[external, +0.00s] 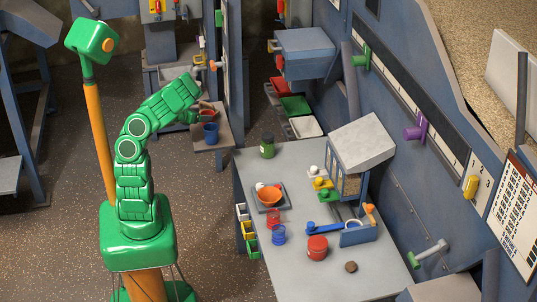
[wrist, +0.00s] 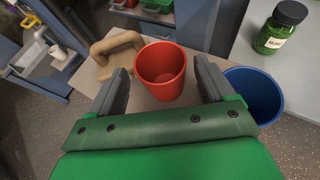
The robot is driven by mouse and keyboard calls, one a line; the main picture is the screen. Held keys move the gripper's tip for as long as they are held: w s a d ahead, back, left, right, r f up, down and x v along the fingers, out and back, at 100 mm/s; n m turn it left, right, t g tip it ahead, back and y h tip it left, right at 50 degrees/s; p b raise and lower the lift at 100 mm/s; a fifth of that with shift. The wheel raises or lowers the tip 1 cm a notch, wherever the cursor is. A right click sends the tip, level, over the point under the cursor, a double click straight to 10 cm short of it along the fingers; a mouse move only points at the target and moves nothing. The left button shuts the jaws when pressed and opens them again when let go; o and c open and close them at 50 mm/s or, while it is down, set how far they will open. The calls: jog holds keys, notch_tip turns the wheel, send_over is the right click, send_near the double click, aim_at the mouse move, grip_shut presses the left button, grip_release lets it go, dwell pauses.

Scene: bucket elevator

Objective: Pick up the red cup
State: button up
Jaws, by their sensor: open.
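The red cup (wrist: 160,72) stands upright and looks empty on a small side stand (external: 208,148). In the wrist view it lies between and just ahead of the two grey fingers of my gripper (wrist: 160,66). My gripper is open, with one finger toward each side of the cup; I cannot tell whether either touches it. In the external view the red cup (external: 207,113) is partly hidden by my gripper (external: 197,112). A blue cup (wrist: 254,94) stands close to the right finger, and it also shows in the external view (external: 210,134).
A tan handled object (wrist: 112,47) lies left of the red cup. A green jar (wrist: 280,28) stands on the large table (external: 310,275) at right.

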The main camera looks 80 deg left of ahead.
aim_at(213, 114)
jog(key=shift+x, duration=2.3)
jog(key=shift+c, duration=0.3)
jog(key=c, duration=0.7)
